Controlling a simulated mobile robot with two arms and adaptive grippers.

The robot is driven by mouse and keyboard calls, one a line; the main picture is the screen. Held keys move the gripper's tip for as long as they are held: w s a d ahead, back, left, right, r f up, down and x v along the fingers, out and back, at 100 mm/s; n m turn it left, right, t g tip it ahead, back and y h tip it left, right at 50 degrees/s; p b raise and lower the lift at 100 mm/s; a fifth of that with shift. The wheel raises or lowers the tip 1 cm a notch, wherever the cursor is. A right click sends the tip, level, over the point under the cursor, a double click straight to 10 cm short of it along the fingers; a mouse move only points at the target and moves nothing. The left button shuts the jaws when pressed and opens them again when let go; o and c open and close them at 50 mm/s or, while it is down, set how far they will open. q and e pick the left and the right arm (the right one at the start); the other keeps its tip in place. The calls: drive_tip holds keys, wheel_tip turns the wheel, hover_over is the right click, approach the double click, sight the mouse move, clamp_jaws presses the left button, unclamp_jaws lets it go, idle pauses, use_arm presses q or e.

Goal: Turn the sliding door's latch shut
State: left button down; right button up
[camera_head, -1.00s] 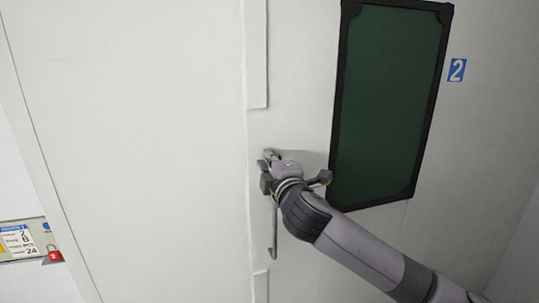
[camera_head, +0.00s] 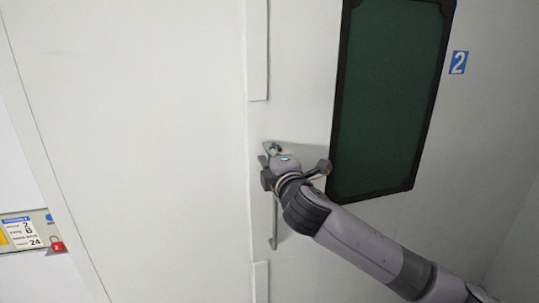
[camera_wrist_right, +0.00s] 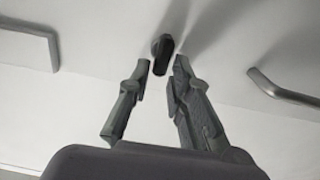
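The white sliding door (camera_head: 130,140) fills the left and middle of the head view. The latch is a small dark knob (camera_wrist_right: 162,52) on a white surface in the right wrist view. In the head view my gripper and wrist largely cover the latch area. My right gripper (camera_head: 268,163) is at the door edge, beside the upper part of a slim vertical metal handle (camera_head: 274,225). In the right wrist view my right gripper (camera_wrist_right: 160,66) is open, and the knob shows between and just beyond its fingertips. I cannot tell whether they touch it. My left gripper is not in view.
A dark green window (camera_head: 390,100) with a black frame is right of the gripper, above my right arm. A blue "2" label (camera_head: 458,62) is on the wall. In the wrist view, bar handles show at left (camera_wrist_right: 52,42) and right (camera_wrist_right: 285,90).

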drive_tip(key=shift+o, duration=1)
drive_tip(key=v, duration=1.2)
drive_tip(key=shift+r, duration=0.1)
